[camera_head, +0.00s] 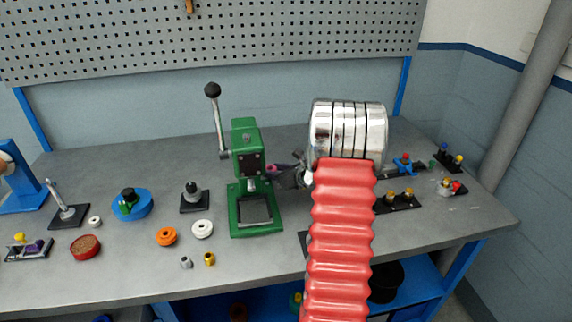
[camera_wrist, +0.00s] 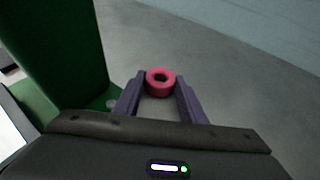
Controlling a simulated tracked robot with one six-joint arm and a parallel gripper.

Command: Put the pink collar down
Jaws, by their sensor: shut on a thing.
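The pink collar (camera_wrist: 161,80) is a small ring with a dark hole. In the wrist view it sits between the tips of the two purple fingers of my gripper (camera_wrist: 160,92), which is shut on it. In the head view the collar (camera_head: 272,169) is a small pink spot just right of the green press, partly hidden. My gripper (camera_head: 283,175) is there too, mostly hidden by my silver wrist and red arm. I cannot tell how high the collar is above the bench.
The green press (camera_head: 246,165) stands close to the left of my gripper; it also shows in the wrist view (camera_wrist: 60,50). White (camera_head: 202,229) and orange (camera_head: 166,236) pulleys lie left of it. Small black fixtures (camera_head: 398,201) stand at the right. Grey bench (camera_wrist: 225,75) beyond the collar is clear.

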